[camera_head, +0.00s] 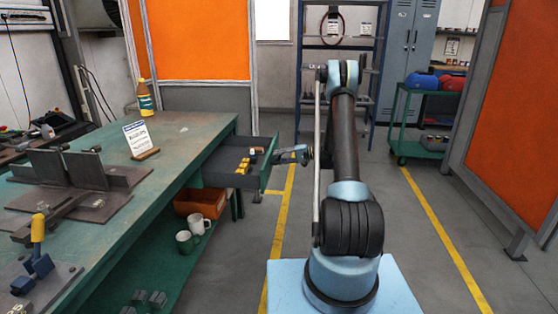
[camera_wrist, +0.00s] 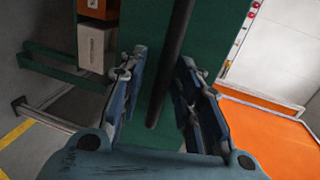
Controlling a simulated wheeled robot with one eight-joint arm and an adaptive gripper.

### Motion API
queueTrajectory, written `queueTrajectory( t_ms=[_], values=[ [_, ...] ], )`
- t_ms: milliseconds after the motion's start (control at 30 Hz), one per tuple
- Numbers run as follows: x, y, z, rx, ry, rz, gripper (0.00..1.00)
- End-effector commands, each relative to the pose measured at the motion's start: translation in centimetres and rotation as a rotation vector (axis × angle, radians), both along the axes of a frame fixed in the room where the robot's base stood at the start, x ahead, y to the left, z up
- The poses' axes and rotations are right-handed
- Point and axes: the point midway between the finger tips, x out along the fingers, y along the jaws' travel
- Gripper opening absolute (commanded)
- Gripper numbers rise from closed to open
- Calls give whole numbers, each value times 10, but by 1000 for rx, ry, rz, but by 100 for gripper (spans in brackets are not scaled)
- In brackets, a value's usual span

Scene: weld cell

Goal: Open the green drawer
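The green drawer (camera_head: 265,170) is pulled out from the end of the green workbench, with small yellow and brown items inside. Its green front fills the middle of the wrist view (camera_wrist: 152,25). A dark bar handle (camera_wrist: 175,50) crosses that front. My gripper (camera_head: 280,156) is at the drawer's outer face in the head view. In the wrist view my gripper (camera_wrist: 161,65) has its fingers spread on both sides of the handle. A gap shows between the left finger and the bar; whether the right finger touches it I cannot tell.
The green workbench (camera_head: 170,170) carries a sign (camera_head: 140,140), a bottle (camera_head: 145,98) and metal fixtures. An orange bin (camera_head: 200,203) and two mugs are below the drawer. A green cart (camera_head: 408,120) stands at the back right.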

Motion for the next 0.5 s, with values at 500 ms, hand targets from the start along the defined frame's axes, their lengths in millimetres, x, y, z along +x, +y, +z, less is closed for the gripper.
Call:
queueTrajectory(
  t_ms=[500],
  values=[
    [-9, -54, 11, 0, 1, -3, 31]
  ],
)
